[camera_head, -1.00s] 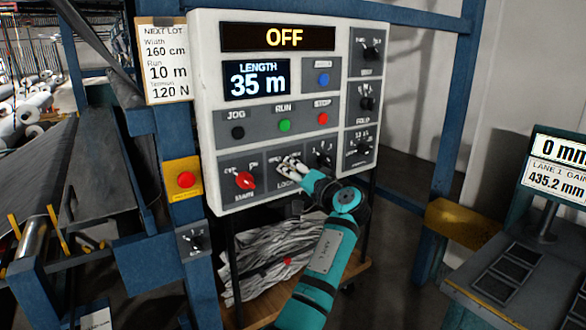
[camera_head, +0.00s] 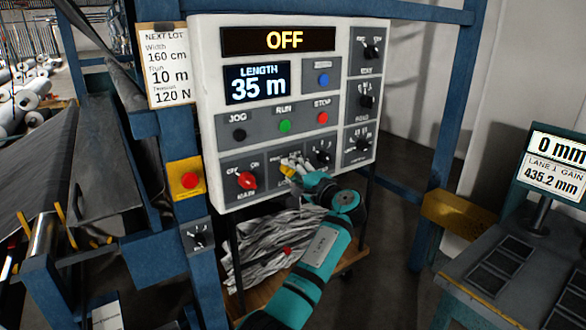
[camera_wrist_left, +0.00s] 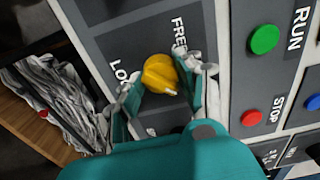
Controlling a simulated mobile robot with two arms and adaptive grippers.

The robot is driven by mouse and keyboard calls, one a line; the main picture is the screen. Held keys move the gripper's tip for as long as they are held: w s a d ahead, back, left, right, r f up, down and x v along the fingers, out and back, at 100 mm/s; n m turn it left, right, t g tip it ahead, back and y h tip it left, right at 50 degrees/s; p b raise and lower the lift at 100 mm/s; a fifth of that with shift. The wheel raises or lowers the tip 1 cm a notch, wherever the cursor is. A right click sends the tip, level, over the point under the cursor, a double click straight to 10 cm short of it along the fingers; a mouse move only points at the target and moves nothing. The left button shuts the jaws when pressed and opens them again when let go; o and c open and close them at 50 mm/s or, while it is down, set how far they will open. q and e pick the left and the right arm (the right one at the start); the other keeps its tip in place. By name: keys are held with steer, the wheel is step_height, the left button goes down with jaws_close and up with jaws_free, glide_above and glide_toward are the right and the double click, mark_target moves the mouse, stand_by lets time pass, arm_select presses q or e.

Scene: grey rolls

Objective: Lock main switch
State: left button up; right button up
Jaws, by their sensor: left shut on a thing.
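The white control panel (camera_head: 205,110) carries a red main switch knob (camera_head: 246,180) at its lower left. The panel's top display (camera_head: 284,39) reads OFF. Right of the main switch is a yellow knob (camera_wrist_left: 160,72), labelled LOCK and FREE in the left wrist view. The knob shows as a small yellow patch in the head view (camera_head: 287,171). My left gripper (camera_head: 291,168) is at this knob, with its fingertips (camera_wrist_left: 165,80) on either side, shut on it. The fingers partly hide the labels. My right gripper is not in view.
A red button on a yellow plate (camera_head: 188,180) sits left of the panel. Further knobs line the panel's right side, and RUN (camera_head: 285,125) and STOP (camera_head: 323,118) buttons lie above my gripper. A crumpled grey heap (camera_head: 265,255) lies below the panel.

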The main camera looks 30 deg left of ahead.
arm_select(q)
steer(key=shift+r, duration=0.1)
stand_by(0.4)
steer(key=o, duration=1.2)
steer(key=shift+c, duration=0.2)
steer(key=shift+d, duration=0.1)
steer(key=v, duration=1.1)
steer(key=shift+s+d, duration=0.15)
steer(key=shift+d, duration=0.2)
